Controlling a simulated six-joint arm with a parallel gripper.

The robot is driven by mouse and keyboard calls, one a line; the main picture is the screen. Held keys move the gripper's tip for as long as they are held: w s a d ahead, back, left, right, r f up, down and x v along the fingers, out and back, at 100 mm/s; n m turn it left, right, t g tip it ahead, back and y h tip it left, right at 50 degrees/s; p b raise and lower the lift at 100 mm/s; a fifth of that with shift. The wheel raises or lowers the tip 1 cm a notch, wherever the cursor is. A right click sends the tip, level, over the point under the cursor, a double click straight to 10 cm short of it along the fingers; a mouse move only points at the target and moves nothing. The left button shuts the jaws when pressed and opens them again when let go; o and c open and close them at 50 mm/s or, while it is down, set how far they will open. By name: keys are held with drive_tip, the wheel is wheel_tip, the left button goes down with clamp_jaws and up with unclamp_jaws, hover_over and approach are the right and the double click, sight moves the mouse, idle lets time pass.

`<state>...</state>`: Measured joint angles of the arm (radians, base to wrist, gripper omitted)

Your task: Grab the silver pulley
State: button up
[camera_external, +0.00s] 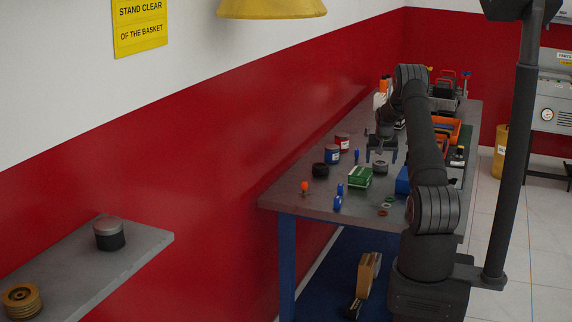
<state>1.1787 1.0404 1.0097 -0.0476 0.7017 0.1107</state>
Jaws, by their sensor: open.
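A small grey, silver-looking round part (380,168), which looks like the silver pulley, sits on the workbench (300,204). It is just right of a green-and-white box (360,177). My gripper (381,157) points down with its fingers apart and empty, close above this part in the picture. I cannot tell the exact gap or whether they touch.
Red and blue cans (332,154), a black ring (319,170) and blue bottles (338,202) stand nearby. An orange tray (446,130) and a blue box (402,181) are to the right. A shelf (90,270) at left holds a brass-coloured pulley (21,301) and a dark silver-topped cylinder (109,234).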

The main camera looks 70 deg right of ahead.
drive_tip(key=shift+x, duration=0.8)
drive_tip(key=c, duration=1.4)
drive_tip(key=shift+o, duration=0.2)
drive_tip(key=shift+r, duration=0.1)
